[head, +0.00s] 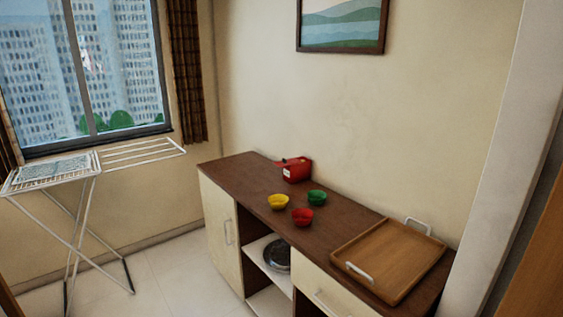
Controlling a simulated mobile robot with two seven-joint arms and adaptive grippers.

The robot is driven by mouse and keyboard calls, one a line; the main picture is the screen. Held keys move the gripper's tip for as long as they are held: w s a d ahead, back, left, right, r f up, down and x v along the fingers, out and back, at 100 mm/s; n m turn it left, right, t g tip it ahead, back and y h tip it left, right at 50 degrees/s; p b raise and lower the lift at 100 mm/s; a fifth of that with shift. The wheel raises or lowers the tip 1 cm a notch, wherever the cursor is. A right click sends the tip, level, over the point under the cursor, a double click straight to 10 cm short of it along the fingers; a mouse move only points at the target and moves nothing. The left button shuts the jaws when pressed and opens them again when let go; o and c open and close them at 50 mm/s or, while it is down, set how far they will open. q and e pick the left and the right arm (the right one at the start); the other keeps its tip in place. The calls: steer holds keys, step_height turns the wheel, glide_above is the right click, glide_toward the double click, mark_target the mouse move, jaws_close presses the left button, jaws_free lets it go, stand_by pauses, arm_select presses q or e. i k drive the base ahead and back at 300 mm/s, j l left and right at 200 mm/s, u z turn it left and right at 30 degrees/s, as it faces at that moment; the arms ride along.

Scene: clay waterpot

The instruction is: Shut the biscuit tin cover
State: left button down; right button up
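A small red tin (296,171) stands near the back edge of the brown countertop, towards its left half, close to the wall. A red flap (281,162) sticks out to the left from its upper part and looks like a cover standing open. The tin is small in the view, so its hinge and inside cannot be made out. Neither of my grippers shows in the head view.
Yellow (278,202), green (317,197) and red (303,217) bowls stand in front of the tin on the countertop (235,175). A wooden tray (390,258) with white handles fills the right end. A white drying rack (80,215) stands left, with open floor between.

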mark_target(284, 163)
steer(key=i+j+z, duration=0.1)
steer(key=i+j, duration=0.15)
steer(key=i+j+z, duration=0.1)
steer(key=i+j, duration=0.15)
steer(key=i+j+z, duration=0.1)
steer(key=i+j, duration=0.15)
steer(key=j, duration=0.2)
steer(key=i+j+z, duration=0.1)
steer(key=j, duration=0.25)
steer(key=i+j+z, duration=0.1)
steer(key=i+j, duration=0.2)
steer(key=i+j+z, duration=0.1)
steer(key=j, duration=0.35)
steer(key=i+j+z, duration=0.1)
steer(key=i+j, duration=0.2)
steer(key=i+j+z, duration=0.1)
steer(key=j, duration=0.4)
steer(key=i, duration=0.05)
